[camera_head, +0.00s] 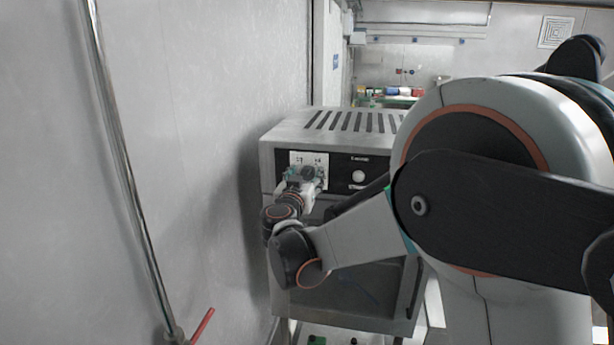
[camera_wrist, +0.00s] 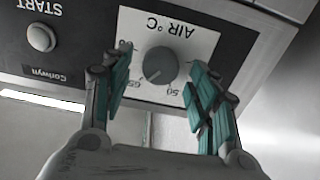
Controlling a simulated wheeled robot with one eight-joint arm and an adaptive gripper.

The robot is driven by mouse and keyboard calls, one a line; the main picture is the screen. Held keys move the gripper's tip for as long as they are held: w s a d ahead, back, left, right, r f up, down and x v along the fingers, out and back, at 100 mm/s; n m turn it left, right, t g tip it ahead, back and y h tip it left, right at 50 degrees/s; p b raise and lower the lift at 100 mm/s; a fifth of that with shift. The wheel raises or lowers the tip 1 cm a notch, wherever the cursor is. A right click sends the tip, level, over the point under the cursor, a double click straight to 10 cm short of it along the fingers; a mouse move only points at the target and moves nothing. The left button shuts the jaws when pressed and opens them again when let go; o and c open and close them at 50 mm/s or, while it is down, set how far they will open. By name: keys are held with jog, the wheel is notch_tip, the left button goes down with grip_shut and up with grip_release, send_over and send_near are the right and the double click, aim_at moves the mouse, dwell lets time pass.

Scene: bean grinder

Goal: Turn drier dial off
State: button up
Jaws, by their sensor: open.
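The drier (camera_head: 345,125) is a grey metal box with a slotted top and a black control panel, ahead of me in the head view. Its dial (camera_wrist: 161,64) is a dark grey round knob on a white plate marked "AIR °C", which appears upside down in the wrist view. My gripper (camera_wrist: 160,92) is open, with its teal-padded fingers on either side of the dial and slightly below it in the picture. I cannot tell whether a finger touches the dial. In the head view my gripper (camera_head: 305,178) is at the panel and partly hides the dial.
A round white button (camera_wrist: 41,37) sits on the panel, also visible in the head view (camera_head: 358,176). A plain wall (camera_head: 215,150) stands close on the left, with a vertical metal pipe (camera_head: 125,160). Shelves with small items (camera_head: 390,92) are far behind.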

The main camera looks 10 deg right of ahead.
jog(key=shift+c, duration=0.5)
jog(key=c, duration=1)
jog(key=shift+o, duration=0.2)
